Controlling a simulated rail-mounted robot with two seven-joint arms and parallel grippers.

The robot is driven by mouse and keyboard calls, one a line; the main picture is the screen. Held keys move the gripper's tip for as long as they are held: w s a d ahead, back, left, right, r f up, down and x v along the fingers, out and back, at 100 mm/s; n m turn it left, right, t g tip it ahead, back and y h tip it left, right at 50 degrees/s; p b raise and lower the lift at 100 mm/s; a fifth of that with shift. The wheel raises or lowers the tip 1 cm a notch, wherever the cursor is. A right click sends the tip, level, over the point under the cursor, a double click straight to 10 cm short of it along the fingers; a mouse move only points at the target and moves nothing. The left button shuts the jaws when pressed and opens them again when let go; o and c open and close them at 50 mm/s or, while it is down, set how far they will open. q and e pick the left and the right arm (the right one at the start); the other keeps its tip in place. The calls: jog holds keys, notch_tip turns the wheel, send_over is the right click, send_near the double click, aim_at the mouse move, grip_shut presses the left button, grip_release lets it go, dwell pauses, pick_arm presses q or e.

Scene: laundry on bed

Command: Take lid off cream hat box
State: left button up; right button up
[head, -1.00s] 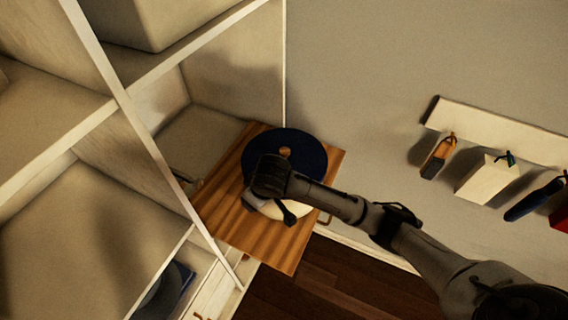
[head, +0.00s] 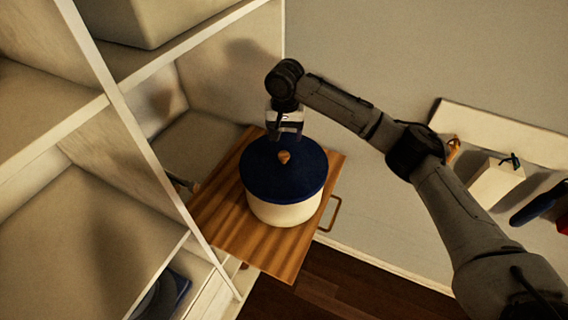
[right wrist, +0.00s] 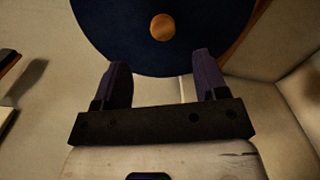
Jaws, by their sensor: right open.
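The cream hat box (head: 285,212) stands upright on a striped wooden surface. Its round dark blue lid (head: 262,178) sits on top, with a small wooden knob (head: 284,157) at the middle. My right gripper (head: 285,136) is behind the knob, at the lid's far edge, pointing down. In the right wrist view its two fingers (right wrist: 163,72) are spread and empty. The lid (right wrist: 120,35) and knob (right wrist: 162,27) lie beyond the fingertips there, and the knob is not between them. My left gripper is not visible.
The striped wooden surface (head: 230,222) has a metal handle (head: 331,214) at its right. Pale shelving (head: 140,150) rises close on the left. Several items hang from a wall rail (head: 500,135) on the right. A blue object (head: 172,285) lies in a lower compartment.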

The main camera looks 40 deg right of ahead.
send_over(284, 154)
jog(key=f, duration=0.4)
jog(key=shift+s+f+p, duration=0.25)
jog(key=shift+p, duration=0.05)
jog(key=shift+w+f+p, duration=0.1)
jog(key=shift+f+p, duration=0.2)
jog(key=shift+f, duration=0.25)
jog(key=f+p, duration=0.1)
jog(key=f, duration=0.2)
jog(key=shift+w+f, duration=0.1)
jog(key=shift+w, duration=0.1)
jog(key=shift+f, duration=0.55)
jog(key=shift+c, duration=0.2)
jog(key=c, duration=1)
jog(key=shift+r, duration=0.1)
